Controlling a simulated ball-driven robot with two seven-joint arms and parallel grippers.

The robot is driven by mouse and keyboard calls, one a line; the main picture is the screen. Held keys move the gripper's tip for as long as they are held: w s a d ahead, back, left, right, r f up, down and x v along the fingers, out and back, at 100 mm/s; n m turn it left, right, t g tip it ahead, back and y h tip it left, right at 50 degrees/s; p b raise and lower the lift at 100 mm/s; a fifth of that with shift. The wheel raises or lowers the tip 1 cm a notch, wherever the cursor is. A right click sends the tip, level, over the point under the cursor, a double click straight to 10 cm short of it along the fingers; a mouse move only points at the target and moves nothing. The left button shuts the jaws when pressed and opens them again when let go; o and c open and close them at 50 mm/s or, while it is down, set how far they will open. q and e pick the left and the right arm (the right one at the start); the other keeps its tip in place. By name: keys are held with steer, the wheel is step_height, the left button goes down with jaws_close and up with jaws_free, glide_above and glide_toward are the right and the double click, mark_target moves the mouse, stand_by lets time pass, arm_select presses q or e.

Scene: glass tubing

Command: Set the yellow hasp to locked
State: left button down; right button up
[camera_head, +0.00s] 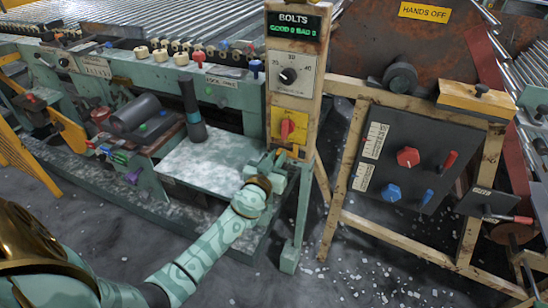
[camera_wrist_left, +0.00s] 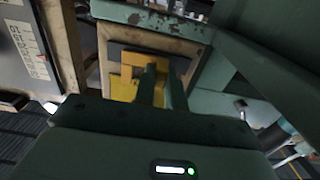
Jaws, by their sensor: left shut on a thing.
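The yellow hasp (camera_wrist_left: 124,86) shows in the left wrist view as yellow pieces against a dark panel in a wooden frame. In the head view only a small part of the yellow hasp (camera_head: 283,152) shows, low on the post. My left gripper (camera_head: 282,165) is up against it. In the left wrist view the two green fingers of my left gripper (camera_wrist_left: 161,76) are close together over the hasp and shut on it. The fingers hide the gripped part, and I cannot tell whether the hasp is locked.
Above the hasp on the post are a yellow plate with a red switch (camera_head: 288,127) and a dial (camera_head: 289,76). A bench (camera_head: 215,160) stands to the left. A dark panel with red and blue knobs (camera_head: 405,185) stands to the right.

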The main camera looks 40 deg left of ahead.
arm_select(q)
steer(key=c, duration=1.4)
jaws_free()
steer(key=shift+d, duration=0.3)
steer(key=shift+c, duration=0.2)
